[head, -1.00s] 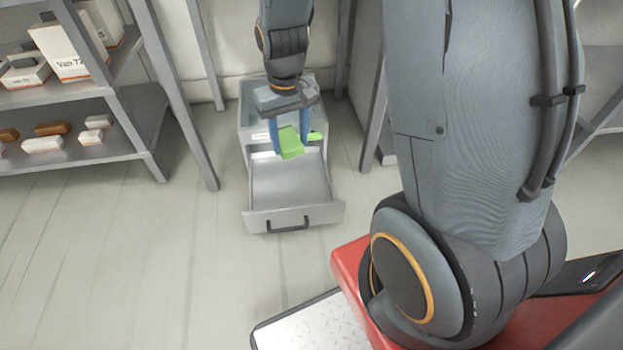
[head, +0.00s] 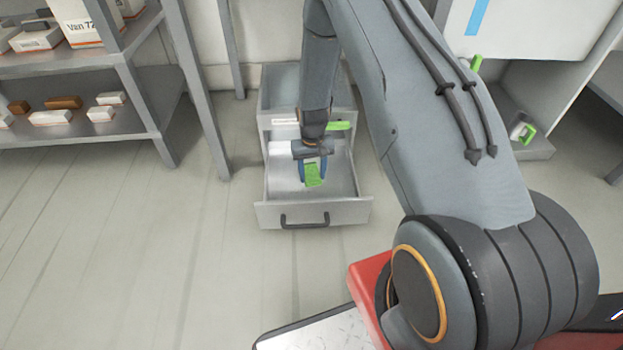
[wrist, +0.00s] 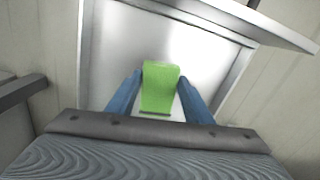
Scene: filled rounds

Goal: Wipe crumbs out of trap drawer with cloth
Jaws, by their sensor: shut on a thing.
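The trap drawer (head: 346,180) is a grey metal drawer pulled out of a low grey cabinet (head: 307,88), with a dark handle on its front. My gripper (head: 313,172) is over the drawer, pointing down, its blue fingers shut on a green cloth (head: 313,178). In the wrist view my gripper (wrist: 160,95) has a finger on each side of the cloth (wrist: 160,82), above the bare drawer floor (wrist: 205,58). I cannot tell whether the cloth touches the floor. I see no crumbs, though my arm hides part of the drawer.
A grey shelf (head: 135,140) with boxes and small blocks stands at the left, its post close to the cabinet. At the right is a white unit (head: 520,45) with a green-handled item (head: 523,132) low down. The floor (head: 150,260) in front is clear.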

